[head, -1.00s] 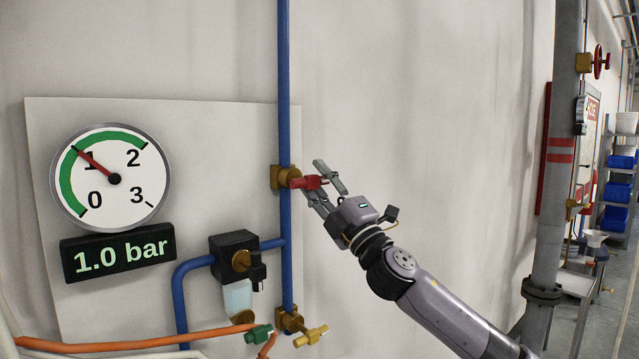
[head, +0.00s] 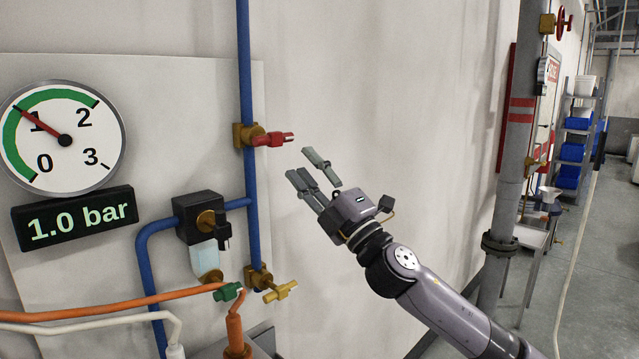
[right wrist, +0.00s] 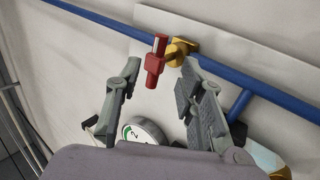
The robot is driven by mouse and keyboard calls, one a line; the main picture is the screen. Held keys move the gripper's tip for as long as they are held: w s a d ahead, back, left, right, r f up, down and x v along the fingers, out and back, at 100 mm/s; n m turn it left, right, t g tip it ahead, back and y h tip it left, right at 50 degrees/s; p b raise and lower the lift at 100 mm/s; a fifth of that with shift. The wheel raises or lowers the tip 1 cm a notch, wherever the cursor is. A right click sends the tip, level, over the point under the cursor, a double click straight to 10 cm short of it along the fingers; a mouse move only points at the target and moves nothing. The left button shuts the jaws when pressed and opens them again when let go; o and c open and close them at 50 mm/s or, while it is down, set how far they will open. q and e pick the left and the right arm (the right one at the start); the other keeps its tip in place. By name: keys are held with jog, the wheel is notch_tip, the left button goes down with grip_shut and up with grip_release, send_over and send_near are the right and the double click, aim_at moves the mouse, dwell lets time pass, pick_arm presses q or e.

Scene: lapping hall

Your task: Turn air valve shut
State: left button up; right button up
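The air valve has a brass body (head: 241,135) on the vertical blue pipe (head: 250,185). Its red handle (head: 270,139) points sideways to the right, across the pipe. My right gripper (head: 299,163) is open and empty, a little right of and below the handle, and apart from it. In the right wrist view the red handle (right wrist: 156,62) shows beyond the gap between the open fingers (right wrist: 160,66). The round gauge (head: 62,138) has its red needle at 1, and the display (head: 75,220) reads 1.0 bar. My left gripper is not in view.
Orange hoses (head: 110,308) run at lower left. A grey column (head: 515,140) with a red-wheeled valve (head: 564,20) stands right. The wall right of the handle is bare.

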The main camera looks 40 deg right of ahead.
jog(key=shift+v, duration=1.65)
